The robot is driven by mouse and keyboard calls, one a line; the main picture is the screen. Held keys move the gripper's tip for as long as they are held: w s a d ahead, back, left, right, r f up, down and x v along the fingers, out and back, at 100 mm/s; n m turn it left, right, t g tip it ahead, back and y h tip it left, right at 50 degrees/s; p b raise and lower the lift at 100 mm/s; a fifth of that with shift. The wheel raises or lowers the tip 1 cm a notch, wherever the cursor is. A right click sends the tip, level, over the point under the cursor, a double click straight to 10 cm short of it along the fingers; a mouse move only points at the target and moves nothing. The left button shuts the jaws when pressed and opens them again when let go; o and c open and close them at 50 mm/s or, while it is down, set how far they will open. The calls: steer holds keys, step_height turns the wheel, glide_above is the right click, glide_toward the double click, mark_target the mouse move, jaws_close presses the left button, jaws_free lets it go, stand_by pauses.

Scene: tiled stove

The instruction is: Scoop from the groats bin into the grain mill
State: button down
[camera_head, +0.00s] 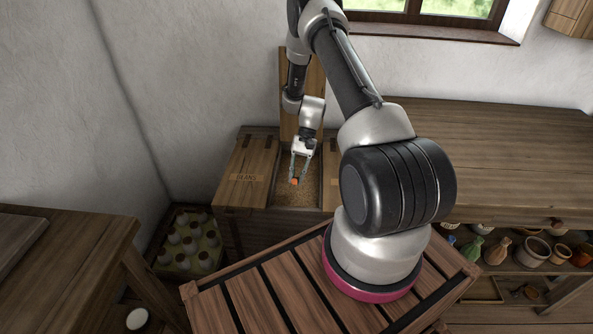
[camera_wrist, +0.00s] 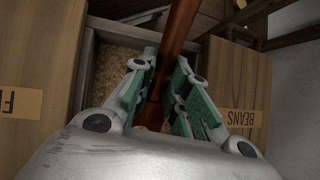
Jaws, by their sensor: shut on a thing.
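My gripper (camera_head: 299,176) reaches down over the open groats bin (camera_head: 295,208) in the head view. In the wrist view my gripper (camera_wrist: 165,75) is shut on a reddish-brown rod, seemingly the scoop's handle (camera_wrist: 179,32). A small orange part of it shows between the fingers in the head view (camera_head: 294,182). The scoop's bowl cannot be made out. Pale brown groats (camera_wrist: 115,70) fill the bin; whether the scoop touches them is unclear. I cannot pick out the grain mill in either view.
The bin's lid (camera_head: 288,95) stands raised behind it. A closed wooden lid marked BEANS (camera_head: 245,160) adjoins the bin. A crate of jars (camera_head: 190,240) stands on the floor at left. A long wooden counter (camera_head: 500,150) on the right has a clear top.

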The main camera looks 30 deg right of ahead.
steer(key=shift+g, duration=0.3)
step_height(320, 180, down, 4)
steer(key=shift+w+d+f, duration=0.1)
steer(key=shift+w+f, duration=0.05)
steer(key=shift+f, duration=0.05)
step_height(320, 180, down, 6)
steer(key=w+d+t+h, duration=0.2)
steer(key=w+t, duration=0.1)
steer(key=shift+t, duration=0.4)
steer(key=r, duration=0.4)
steer(key=shift+s+a+r, duration=0.2)
steer(key=shift+s, duration=0.05)
steer(key=shift+t+h, duration=0.4)
steer(key=shift+s+a+r, duration=0.3)
steer(key=shift+s+r, duration=0.15)
steer(key=shift+r, duration=1.5)
steer(key=shift+s+a+r, duration=0.3)
steer(key=shift+s+r, duration=0.2)
steer(key=shift+r, duration=1.5)
steer(key=shift+s+a+r, duration=0.3)
steer(key=shift+s+r, duration=0.15)
steer(key=shift+r, duration=1.5)
